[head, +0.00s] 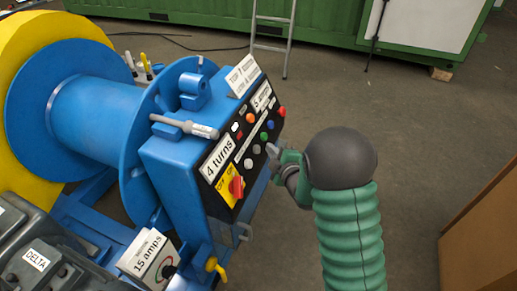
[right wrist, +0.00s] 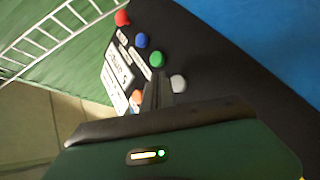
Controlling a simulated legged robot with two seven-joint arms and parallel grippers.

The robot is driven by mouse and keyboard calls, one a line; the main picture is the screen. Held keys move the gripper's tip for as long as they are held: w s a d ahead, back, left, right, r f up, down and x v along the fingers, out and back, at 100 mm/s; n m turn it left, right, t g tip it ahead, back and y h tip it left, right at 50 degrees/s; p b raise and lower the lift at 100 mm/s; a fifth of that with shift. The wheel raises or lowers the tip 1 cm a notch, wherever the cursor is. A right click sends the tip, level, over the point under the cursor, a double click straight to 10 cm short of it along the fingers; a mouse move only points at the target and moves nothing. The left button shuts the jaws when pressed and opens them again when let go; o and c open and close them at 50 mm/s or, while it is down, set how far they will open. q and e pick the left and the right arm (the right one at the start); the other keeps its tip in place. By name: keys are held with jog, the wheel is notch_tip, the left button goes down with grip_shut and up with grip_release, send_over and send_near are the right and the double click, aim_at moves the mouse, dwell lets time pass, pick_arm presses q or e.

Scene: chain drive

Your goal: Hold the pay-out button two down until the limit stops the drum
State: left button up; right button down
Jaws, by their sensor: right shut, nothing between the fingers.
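The blue drum (head: 95,95) stands left. My left gripper is out of view.
A red rotary switch (head: 236,187) sits low on the panel, near a "4 turns" sign (head: 219,158). A grey handled tool (head: 185,126) lies on the box top. A "15 amps" meter (head: 148,256) stands below. A brown box edge (head: 485,225) is at right; the floor between is clear.

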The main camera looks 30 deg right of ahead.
jog(key=s+d+r, duration=0.1)
jog(key=s+d+p, duration=0.1)
jog(key=shift+s+d+r, duration=0.1)
jog(key=shift+s+r, duration=0.3)
dwell(0.3)
